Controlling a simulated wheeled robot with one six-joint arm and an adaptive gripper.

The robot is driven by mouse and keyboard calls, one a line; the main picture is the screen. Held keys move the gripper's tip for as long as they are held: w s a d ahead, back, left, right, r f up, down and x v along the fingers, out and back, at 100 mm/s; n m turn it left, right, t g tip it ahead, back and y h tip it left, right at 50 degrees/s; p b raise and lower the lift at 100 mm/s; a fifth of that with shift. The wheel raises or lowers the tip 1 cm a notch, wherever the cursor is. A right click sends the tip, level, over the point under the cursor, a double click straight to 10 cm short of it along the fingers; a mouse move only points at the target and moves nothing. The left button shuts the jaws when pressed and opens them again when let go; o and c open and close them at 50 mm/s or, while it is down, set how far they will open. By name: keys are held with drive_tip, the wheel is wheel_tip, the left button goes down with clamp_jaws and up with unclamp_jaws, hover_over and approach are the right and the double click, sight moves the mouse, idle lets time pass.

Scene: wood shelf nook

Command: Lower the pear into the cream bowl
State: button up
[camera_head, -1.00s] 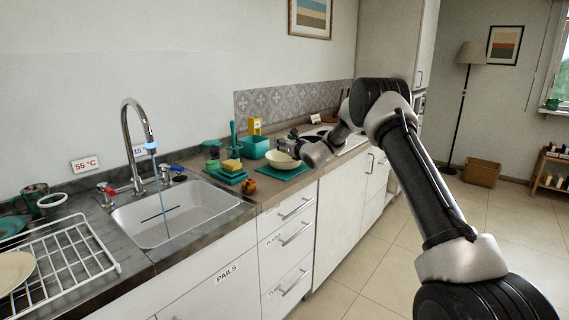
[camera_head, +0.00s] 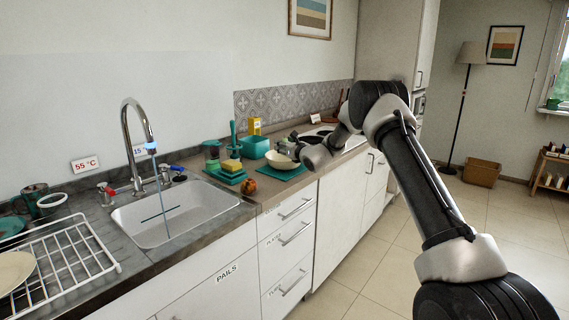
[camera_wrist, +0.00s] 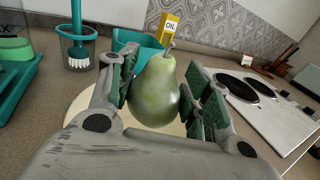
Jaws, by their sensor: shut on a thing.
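In the wrist view a green pear (camera_wrist: 154,92) is held upright between the two padded fingers of my gripper (camera_wrist: 160,95). The cream bowl (camera_wrist: 78,106) lies beneath and behind the pear, mostly hidden by the pear and fingers. My gripper (camera_head: 294,143) is just above the bowl there, and the pear is too small and dark to make out. I cannot tell whether the pear touches the bowl.
A teal container (camera_head: 255,147) and yellow oil box (camera_head: 254,126) stand behind the bowl. A sponge (camera_head: 232,164) on a teal tray and an orange-red fruit (camera_head: 249,186) are to its left. The sink (camera_head: 180,214) is further left, the hob (camera_wrist: 245,88) to the right.

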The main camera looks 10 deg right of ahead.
drive_tip(key=shift+f, duration=1.05)
idle(0.4)
drive_tip(key=o, duration=1.1)
